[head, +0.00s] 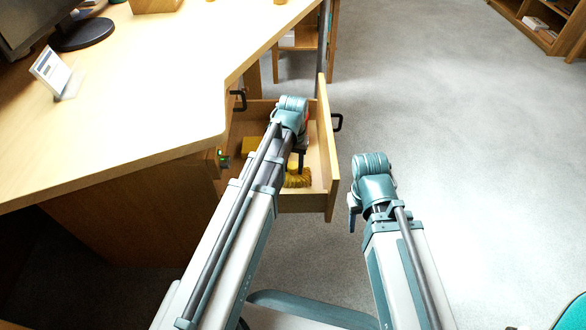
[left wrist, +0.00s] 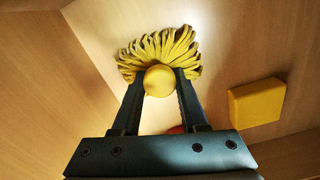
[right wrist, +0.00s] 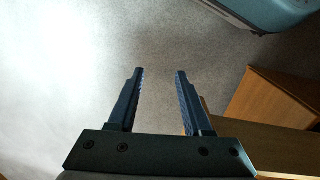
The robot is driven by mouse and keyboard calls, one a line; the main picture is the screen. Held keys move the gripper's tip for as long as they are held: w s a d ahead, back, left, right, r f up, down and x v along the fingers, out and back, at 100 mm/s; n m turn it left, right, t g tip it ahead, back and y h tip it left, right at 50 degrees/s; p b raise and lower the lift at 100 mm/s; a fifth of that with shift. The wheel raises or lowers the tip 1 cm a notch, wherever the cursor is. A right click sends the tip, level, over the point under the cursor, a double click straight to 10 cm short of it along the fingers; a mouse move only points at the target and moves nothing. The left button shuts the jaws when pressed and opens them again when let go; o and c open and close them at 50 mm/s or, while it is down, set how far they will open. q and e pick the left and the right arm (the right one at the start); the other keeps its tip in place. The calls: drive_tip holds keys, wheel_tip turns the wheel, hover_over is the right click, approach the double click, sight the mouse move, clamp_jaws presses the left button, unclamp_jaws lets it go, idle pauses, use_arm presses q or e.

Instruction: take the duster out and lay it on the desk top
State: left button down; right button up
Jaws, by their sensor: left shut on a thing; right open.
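The duster (head: 298,178) has a fringed yellow head and lies inside the open drawer (head: 328,150). In the left wrist view the duster's fringe (left wrist: 160,50) fans out beyond a round yellow knob between my fingertips. My left gripper (left wrist: 161,80) is shut on the duster at that knob, down in the drawer; in the head view its arm hides part of the drawer. My right gripper (right wrist: 158,75) is open and empty, above the floor to the right of the drawer. The desk top (head: 130,100) is pale wood, to the left of the drawer.
A yellow block (left wrist: 257,102) lies in the drawer beside the duster, and a bit of something red shows behind my left fingers. A sign (head: 55,72), a monitor stand (head: 82,34) and a wooden box (head: 155,5) stand on the desk. The desk's near right part is clear.

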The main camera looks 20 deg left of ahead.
sight(293, 164)
use_arm(q)
wheel_tip(293, 164, up, 10)
drive_tip(key=p, duration=0.9)
drive_tip(key=shift+p, duration=0.4)
